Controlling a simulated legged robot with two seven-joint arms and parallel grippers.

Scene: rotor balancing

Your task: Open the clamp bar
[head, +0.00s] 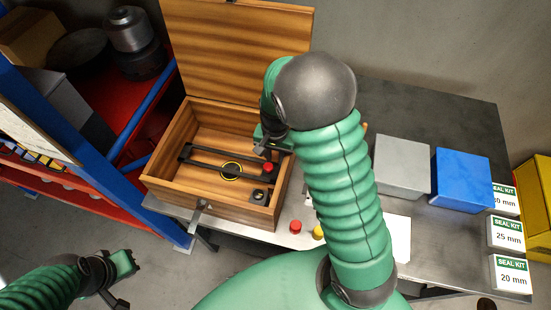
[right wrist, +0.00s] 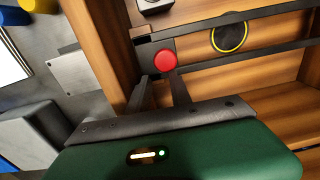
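The open wooden box (head: 168,183) holds two dark parallel bars with a yellow-edged black ring (head: 231,171) between them. The dark clamp bar (head: 212,157) carries a red knob (head: 269,168) at its right end; the knob also shows in the right wrist view (right wrist: 165,60). My right gripper (right wrist: 161,78) is inside the box's right side, its two fingers apart, with the knob just past the fingertips and nothing gripped. Whether the fingers touch the knob, I cannot tell. My left gripper (head: 126,284) is open and empty at the lower left, away from the table.
The box lid (head: 235,45) stands open at the back. A latch (head: 201,207) is on the front wall. Right of my arm are a grey box (head: 402,165), a blue box (head: 460,178) and seal kit boxes (head: 510,235). Red (head: 295,227) and yellow (head: 318,232) caps stand in front.

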